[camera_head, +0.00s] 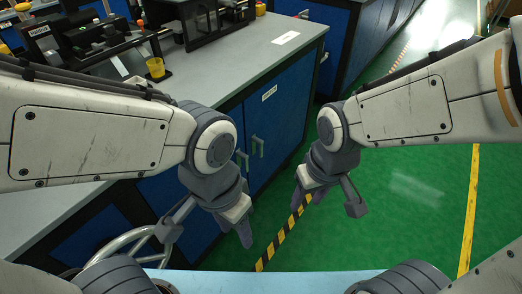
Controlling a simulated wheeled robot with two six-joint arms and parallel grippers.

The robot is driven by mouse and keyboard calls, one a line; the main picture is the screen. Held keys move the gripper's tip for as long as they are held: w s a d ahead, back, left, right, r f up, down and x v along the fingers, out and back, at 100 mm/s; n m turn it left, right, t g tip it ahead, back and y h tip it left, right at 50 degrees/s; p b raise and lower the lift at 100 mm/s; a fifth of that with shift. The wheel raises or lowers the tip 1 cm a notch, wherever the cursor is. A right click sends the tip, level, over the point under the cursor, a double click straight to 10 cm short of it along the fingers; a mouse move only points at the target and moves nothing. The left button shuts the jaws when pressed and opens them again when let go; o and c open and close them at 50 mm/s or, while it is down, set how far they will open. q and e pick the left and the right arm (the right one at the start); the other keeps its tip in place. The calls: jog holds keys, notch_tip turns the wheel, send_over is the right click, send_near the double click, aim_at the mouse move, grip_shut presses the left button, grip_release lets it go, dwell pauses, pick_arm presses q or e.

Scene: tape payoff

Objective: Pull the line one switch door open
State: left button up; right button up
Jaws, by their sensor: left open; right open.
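Blue cabinet doors (281,112) with upright grey handles (258,146) fill the front of a grey-topped bench. A small white label (269,92) sits on the blue front, too small to read, so I cannot tell which door is line one's switch door. The doors in view look shut. My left gripper (243,232) is open and empty, pointing down in front of the cabinet and below the handles in the picture. My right gripper (306,197) is open and empty, over the floor to the right of the cabinet. Neither gripper touches a handle.
The bench top (240,75) carries black equipment and a yellow cup (156,68). A metal handwheel (125,243) stands low at left, beside my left arm. A black-and-yellow floor stripe (283,235) runs between the grippers. Green floor (420,200) at right is clear.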

aim_at(262, 152)
jog(key=w+d+f+m+b, duration=0.25)
jog(key=f+b, duration=0.35)
jog(key=f, duration=0.3)
jog(key=w+d+f+m+g+y+b, duration=0.1)
jog(key=w+f+m+b, duration=0.15)
jog(key=f+b, duration=0.5)
jog(key=w+d+f+m+b, duration=0.25)
jog(key=f+b, duration=0.25)
jog(key=f, duration=0.5)
jog(key=w+a+f+m+y, duration=0.4)
jog(key=w+a+m+y, duration=0.5)
jog(key=w+a+m, duration=0.25)
jog(key=w+d+m+t+y, duration=0.2)
jog(key=w+m+t, duration=0.3)
jog(key=w, duration=0.3)
jog(key=w+d+m+t+y, duration=0.2)
jog(key=w+m+t, duration=0.3)
jog(key=w, duration=0.4)
jog(key=b+x, duration=0.1)
jog(key=x, duration=0.2)
jog(key=b+x, duration=0.1)
jog(key=x, duration=0.2)
jog(key=b+x, duration=0.2)
jog(key=x, duration=0.1)
jog(key=shift+f, duration=0.3)
jog(key=shift+w+a+r, duration=0.1)
jog(key=shift+w+a, duration=0.2)
jog(key=shift+a, duration=0.15)
